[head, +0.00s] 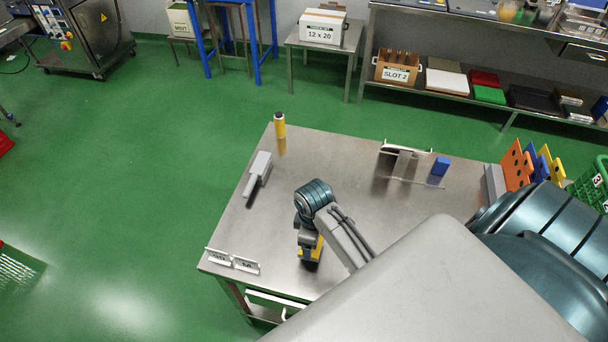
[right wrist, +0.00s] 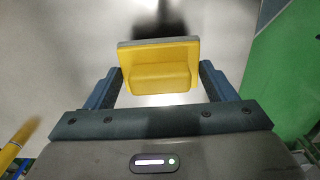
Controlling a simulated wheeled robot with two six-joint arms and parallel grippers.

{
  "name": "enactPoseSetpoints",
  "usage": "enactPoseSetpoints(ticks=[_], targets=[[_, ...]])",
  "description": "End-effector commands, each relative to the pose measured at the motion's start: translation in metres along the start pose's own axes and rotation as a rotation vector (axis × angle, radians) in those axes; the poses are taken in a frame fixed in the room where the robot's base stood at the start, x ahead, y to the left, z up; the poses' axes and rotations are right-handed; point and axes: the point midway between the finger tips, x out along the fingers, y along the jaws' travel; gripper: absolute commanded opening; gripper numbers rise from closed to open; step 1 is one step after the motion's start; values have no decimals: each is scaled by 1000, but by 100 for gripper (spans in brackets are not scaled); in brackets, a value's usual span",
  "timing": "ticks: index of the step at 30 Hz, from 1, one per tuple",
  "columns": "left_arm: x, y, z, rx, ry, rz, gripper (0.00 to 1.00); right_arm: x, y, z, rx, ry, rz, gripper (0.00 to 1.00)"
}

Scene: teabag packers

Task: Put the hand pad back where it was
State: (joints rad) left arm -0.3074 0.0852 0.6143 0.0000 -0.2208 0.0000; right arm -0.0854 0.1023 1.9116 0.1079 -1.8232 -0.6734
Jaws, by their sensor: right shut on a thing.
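The hand pad is a yellow block with a grey face. In the right wrist view the hand pad (right wrist: 160,72) sits between the two fingers of my right gripper (right wrist: 159,80). In the head view my right gripper (head: 310,246) points down over the front part of the steel table (head: 270,225), and a bit of yellow pad (head: 319,246) shows beside it. The gripper is shut on the pad. I cannot tell whether the pad touches the table top. My left gripper is not in view.
A grey tool (head: 259,174) and a yellow cylinder (head: 280,125) are at the left and back edges. A bracket (head: 405,148) and a blue block (head: 440,166) stand at the back right. The left-middle table is clear.

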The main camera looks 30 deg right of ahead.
Motion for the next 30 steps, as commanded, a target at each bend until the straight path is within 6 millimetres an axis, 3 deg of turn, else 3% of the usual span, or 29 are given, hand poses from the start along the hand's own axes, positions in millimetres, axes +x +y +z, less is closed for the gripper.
enactPoseSetpoints(ticks=[6, 10, 18, 29, 30], targets=[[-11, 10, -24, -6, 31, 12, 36, 2, 21, -21, 1, 0, 1, 56], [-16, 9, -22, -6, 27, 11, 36, 2, 29, -30, 1, 0, 1, 56], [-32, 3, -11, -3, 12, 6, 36, 36, 27, -29, 0, -1, -2, 56], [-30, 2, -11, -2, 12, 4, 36, 42, 28, -29, 0, 0, 0, 56], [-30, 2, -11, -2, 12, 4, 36, 42, 28, -29, 0, 0, 1, 83]])
